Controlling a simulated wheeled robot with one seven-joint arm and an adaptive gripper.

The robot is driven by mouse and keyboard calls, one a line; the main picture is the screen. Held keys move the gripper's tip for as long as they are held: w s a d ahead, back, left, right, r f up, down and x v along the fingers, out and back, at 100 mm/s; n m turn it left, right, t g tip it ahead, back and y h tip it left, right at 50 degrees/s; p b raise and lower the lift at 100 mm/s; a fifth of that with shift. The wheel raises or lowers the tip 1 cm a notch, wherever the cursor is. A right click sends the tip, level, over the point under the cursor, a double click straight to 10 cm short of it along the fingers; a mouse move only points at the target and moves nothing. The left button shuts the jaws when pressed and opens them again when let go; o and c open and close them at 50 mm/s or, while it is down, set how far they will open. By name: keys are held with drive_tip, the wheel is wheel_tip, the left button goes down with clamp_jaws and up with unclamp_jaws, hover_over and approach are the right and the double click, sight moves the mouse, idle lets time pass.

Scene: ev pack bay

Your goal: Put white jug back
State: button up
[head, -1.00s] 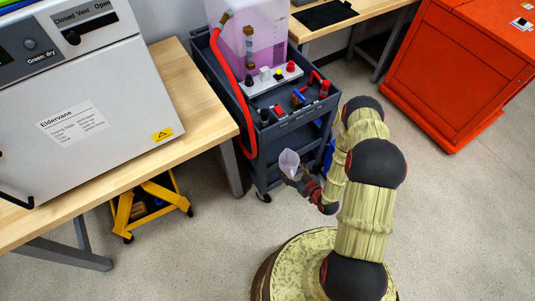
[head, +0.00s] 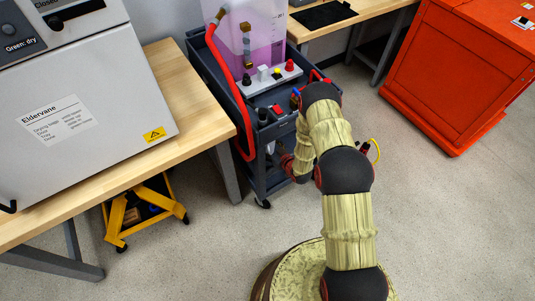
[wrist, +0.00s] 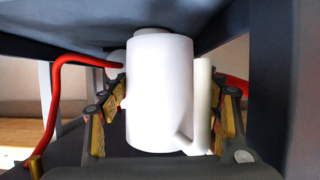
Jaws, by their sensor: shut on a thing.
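The white jug (wrist: 160,95) fills the middle of the wrist view, with its handle on the right side. My gripper (wrist: 170,115) is shut on it, with yellow-padded fingers on both sides. In the head view only a pale sliver of the jug (head: 270,147) shows at the near side of the dark grey cart (head: 262,185). My gripper there is largely hidden by my arm. In the wrist view a dark panel (wrist: 90,30) lies just above the jug; whether they touch I cannot tell.
The cart top carries a clear tank of pink liquid (head: 262,55), a red hose (head: 228,85) and small fittings. A wooden bench (head: 190,105) with a grey-white machine stands left, a yellow trolley (head: 145,210) below it. A red cabinet (head: 440,75) stands right.

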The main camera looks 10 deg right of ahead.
wheel_tip(320, 180, down, 5)
drive_tip(key=shift+f+b, duration=0.1)
drive_tip(key=shift+b, duration=1)
drive_tip(key=o, duration=1.4)
drive_tip(key=shift+c, duration=0.2)
